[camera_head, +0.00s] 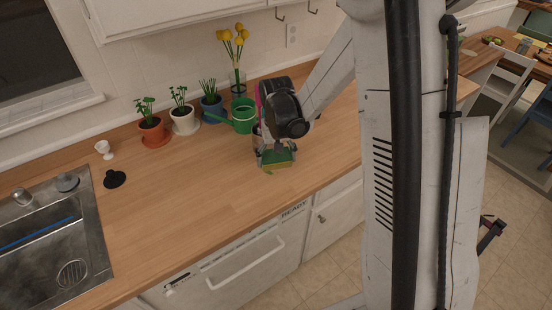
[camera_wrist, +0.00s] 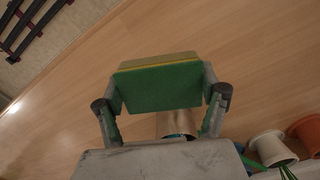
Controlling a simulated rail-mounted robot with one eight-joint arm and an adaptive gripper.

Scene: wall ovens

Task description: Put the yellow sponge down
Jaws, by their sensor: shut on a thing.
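The yellow sponge (camera_wrist: 158,84) has a green scouring side and a thin yellow layer. In the wrist view it sits between the two fingers of my gripper (camera_wrist: 160,92), which is shut on it. In the head view the sponge (camera_head: 278,163) shows mostly green, below my gripper (camera_head: 277,152), at or just above the wooden counter (camera_head: 170,210). I cannot tell whether it touches the counter. My wrist hides part of its upper side.
A green watering can (camera_head: 242,117), a vase of yellow flowers (camera_head: 238,80) and several potted plants (camera_head: 184,120) stand along the wall. A metallic cylinder (camera_wrist: 176,124) shows close behind the sponge. A sink (camera_head: 45,245) is at left. The counter's middle is clear.

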